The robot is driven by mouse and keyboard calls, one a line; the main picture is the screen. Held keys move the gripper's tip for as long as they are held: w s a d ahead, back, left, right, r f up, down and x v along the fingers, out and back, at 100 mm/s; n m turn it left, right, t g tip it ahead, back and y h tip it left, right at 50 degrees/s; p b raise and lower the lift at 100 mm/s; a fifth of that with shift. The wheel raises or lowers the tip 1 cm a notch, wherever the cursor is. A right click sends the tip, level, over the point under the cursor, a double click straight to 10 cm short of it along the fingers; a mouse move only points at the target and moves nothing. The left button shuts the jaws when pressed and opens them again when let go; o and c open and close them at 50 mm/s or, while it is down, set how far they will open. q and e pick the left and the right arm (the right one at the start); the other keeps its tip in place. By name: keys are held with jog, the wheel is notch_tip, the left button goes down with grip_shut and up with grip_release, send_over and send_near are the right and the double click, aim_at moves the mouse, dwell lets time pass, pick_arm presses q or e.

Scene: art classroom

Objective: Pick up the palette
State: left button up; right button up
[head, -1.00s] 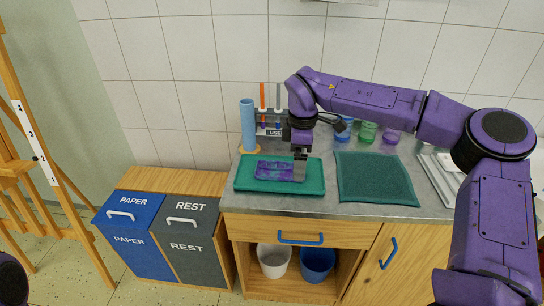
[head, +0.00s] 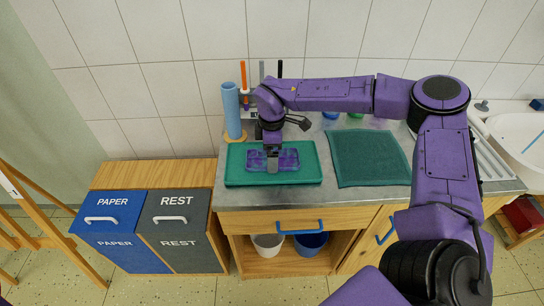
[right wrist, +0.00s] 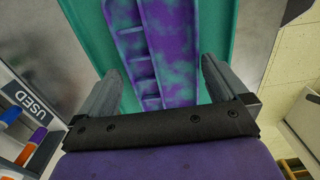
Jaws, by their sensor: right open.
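The palette (head: 289,158) is a purple, teal-mottled rectangle with small wells. It lies on a green tray (head: 308,177) on the counter. In the right wrist view the palette (right wrist: 178,50) runs away from me between the two fingers. My right gripper (head: 272,160) points down over the palette's middle-left part. In the right wrist view the right gripper (right wrist: 160,85) is open, with one finger on each side of the palette; I cannot tell whether they touch it. My left gripper is not in view.
A blue paper roll (head: 232,110) and a rack of tools stand behind the tray. A dark green mat (head: 370,158) lies right of it. Blue PAPER (head: 108,222) and grey REST (head: 175,225) bins stand left of the counter. A sink (head: 520,135) is at the far right.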

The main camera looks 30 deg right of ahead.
jog(key=shift+f, duration=0.35)
jog(key=shift+s, duration=0.25)
jog(key=c, duration=0.8)
